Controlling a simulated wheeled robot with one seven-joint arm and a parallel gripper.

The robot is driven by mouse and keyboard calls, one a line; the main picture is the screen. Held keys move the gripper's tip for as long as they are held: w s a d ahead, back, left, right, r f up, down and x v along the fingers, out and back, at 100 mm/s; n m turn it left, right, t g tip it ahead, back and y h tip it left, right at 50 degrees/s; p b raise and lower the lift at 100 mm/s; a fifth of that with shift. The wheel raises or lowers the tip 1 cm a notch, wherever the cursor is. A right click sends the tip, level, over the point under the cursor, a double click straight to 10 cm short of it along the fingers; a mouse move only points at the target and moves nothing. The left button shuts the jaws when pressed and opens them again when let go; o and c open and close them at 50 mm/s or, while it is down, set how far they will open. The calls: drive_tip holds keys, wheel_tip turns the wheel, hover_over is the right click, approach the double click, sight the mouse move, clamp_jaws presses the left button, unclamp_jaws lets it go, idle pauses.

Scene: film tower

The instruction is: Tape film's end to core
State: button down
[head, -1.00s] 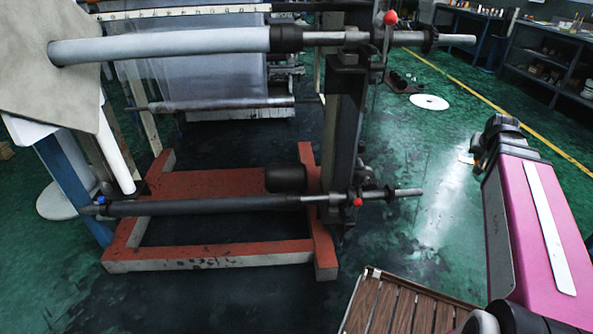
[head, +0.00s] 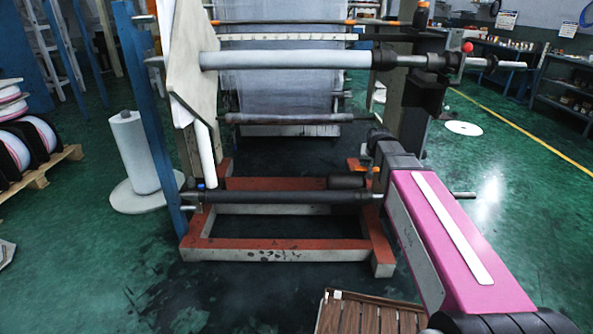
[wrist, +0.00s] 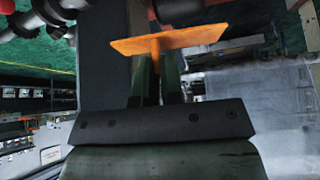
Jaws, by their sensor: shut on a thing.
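My gripper (wrist: 157,82) is shut on a flat orange piece with a short stem (wrist: 170,42), held ahead of the fingers in the wrist view. In the head view my pink arm reaches to the tower's right post; its fingertips are hidden there. A pale grey core (head: 285,60) sits on the upper shaft, across the tower. A translucent film sheet (head: 275,95) hangs behind it. A pale sheet also shows at the right of the wrist view (wrist: 265,110). I cannot tell where the film's end is.
The tower's red base frame (head: 285,248) and dark lower shaft (head: 290,197) are below. A slatted wooden pallet (head: 365,315) is in front. A white roll (head: 135,150) stands at left, near loaded reels (head: 30,140). Green floor is free at right.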

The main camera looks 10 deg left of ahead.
drive_tip(key=w+a+f+n, duration=0.1)
drive_tip(key=a+f, duration=0.1)
drive_tip(key=a, duration=0.6)
drive_tip(key=w+a+f, duration=0.1)
drive_tip(key=a+f, duration=0.1)
drive_tip(key=a, duration=0.6)
hover_over(300, 192)
wheel_tip(300, 192, down, 4)
drive_tip(key=shift+n+y, duration=0.3)
drive_tip(key=shift+y, duration=0.1)
drive_tip(key=shift+f, duration=3.7)
drive_tip(key=shift+f, duration=0.55)
drive_tip(key=c, duration=1.2)
unclamp_jaws()
